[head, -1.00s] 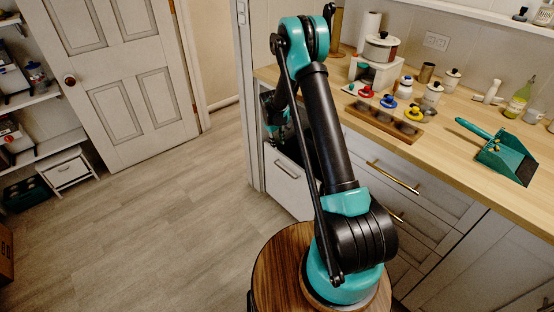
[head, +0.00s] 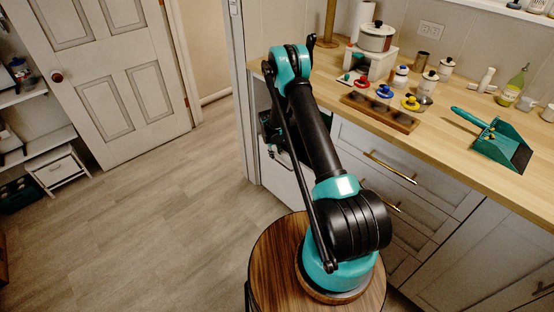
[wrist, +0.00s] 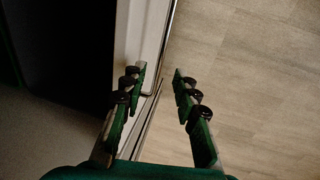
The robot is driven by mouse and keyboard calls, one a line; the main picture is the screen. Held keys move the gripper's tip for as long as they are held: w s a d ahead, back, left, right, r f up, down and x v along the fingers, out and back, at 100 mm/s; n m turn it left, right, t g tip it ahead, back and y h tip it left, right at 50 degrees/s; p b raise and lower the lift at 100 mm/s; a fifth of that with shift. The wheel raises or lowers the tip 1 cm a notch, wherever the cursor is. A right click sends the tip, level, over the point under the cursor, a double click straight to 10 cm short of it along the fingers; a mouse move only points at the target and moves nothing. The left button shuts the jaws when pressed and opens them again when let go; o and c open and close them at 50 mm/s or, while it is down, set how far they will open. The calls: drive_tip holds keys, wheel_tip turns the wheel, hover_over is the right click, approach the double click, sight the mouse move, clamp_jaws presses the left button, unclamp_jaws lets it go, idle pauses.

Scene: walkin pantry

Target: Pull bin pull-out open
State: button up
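The bin pull-out has a pale front panel (head: 287,183), low under the left end of the counter in the head view. A dark space shows above it; my arm covers part of it, so how far it stands out is unclear. In the wrist view its pale edge (wrist: 150,25) runs down from the top, and a thin grey handle (wrist: 148,94) shows between my fingers. My gripper (wrist: 157,76) is open, left finger over the panel side, right finger over the floor. I see no clear contact with the handle.
The wooden counter (head: 440,130) carries a pot (head: 376,37), small jars and a teal dustpan (head: 502,146). Drawers with brass handles (head: 390,167) lie right of the pull-out. A white door (head: 110,80) stands at left. The floor (head: 150,230) before it is clear.

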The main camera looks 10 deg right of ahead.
drive_tip(key=shift+w+d+f, duration=0.15)
drive_tip(key=shift+d+f, duration=0.05)
drive_tip(key=shift+f, duration=0.85)
drive_tip(key=shift+w+d+f, duration=0.1)
drive_tip(key=shift+d+f, duration=0.05)
drive_tip(key=shift+f, duration=0.9)
clamp_jaws()
